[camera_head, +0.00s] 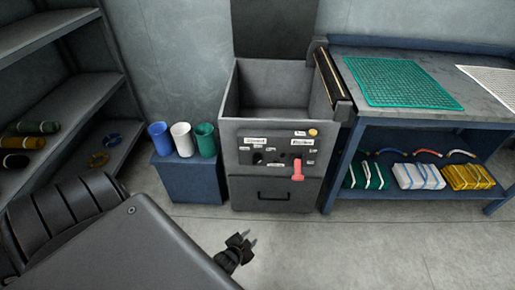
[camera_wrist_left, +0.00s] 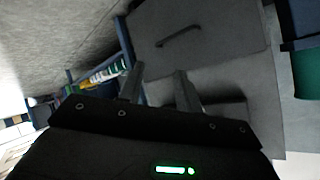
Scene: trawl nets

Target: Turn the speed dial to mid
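A grey machine (camera_head: 272,110) stands against the wall. Its front has a dark control panel (camera_head: 276,158) with small white labels, too small to read. A dark knob (camera_head: 258,158) sits on the panel's left part; I cannot tell whether it is the speed dial or where it points. A red lever (camera_head: 297,171) hangs at the panel's right. My left gripper (camera_head: 250,238) is in front of and below the machine, apart from it. In the left wrist view its two fingers (camera_wrist_left: 160,80) are apart with nothing between them. My right gripper is not in view.
A drawer handle (camera_head: 273,196) is below the panel. A blue box (camera_head: 186,180) with blue, white and green cups stands left of the machine. A blue workbench (camera_head: 430,125) with a green mat (camera_head: 402,82) stands right. Shelves (camera_head: 85,95) fill the left. Floor in front is clear.

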